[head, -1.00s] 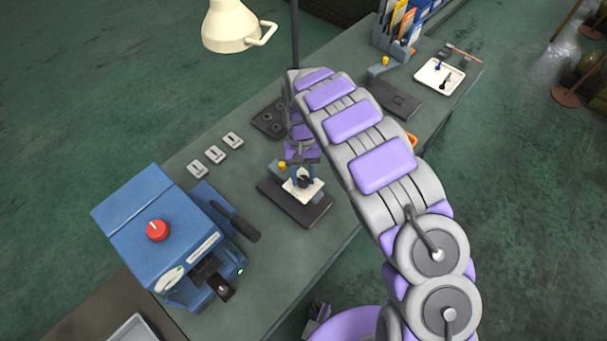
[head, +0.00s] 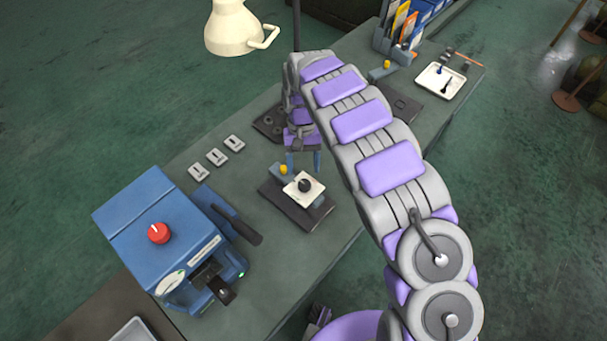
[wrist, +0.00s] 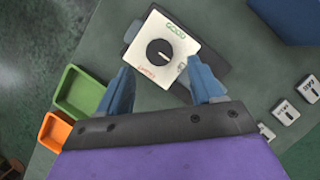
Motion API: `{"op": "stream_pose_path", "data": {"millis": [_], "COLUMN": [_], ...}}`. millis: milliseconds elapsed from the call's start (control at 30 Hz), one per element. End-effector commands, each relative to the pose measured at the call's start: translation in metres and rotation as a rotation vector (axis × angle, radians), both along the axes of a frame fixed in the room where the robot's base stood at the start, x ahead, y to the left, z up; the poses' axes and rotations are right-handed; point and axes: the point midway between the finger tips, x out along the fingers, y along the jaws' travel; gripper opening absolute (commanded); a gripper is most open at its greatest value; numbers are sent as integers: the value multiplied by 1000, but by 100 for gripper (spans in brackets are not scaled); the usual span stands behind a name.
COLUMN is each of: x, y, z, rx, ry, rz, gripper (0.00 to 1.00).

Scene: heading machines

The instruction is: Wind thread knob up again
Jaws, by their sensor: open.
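The black round knob (head: 304,186) sits on a small white square plate (head: 316,190), which is mounted on a dark base (head: 290,213) on the bench. In the wrist view the knob (wrist: 160,52) carries a pale pointer line, and the plate has green "GOOD" lettering at its top and red lettering at its lower left. My gripper (head: 303,162) is open and empty, above and slightly behind the knob. In the wrist view its blue fingers are spread wide, with the knob in the gap ahead of them, apart from both.
A yellow button (head: 283,169) stands beside the plate. A blue machine (head: 160,240) with a red knob (head: 158,233) is at left, near several small grey switches (head: 217,157). A white lamp (head: 232,28) hangs behind. Green (wrist: 80,92) and orange (wrist: 54,131) bins show in the wrist view.

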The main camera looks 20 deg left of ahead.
Motion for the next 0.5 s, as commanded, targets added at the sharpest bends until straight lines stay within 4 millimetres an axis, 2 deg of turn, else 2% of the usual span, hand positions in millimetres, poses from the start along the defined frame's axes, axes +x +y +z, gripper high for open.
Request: {"op": "stream_pose_path", "data": {"millis": [200, 500], "x": [14, 28], "y": [10, 19], "z": [35, 72], "rx": [4, 4], "ry": [-3, -1], "rz": [-1, 1], "gripper": [66, 66]}}
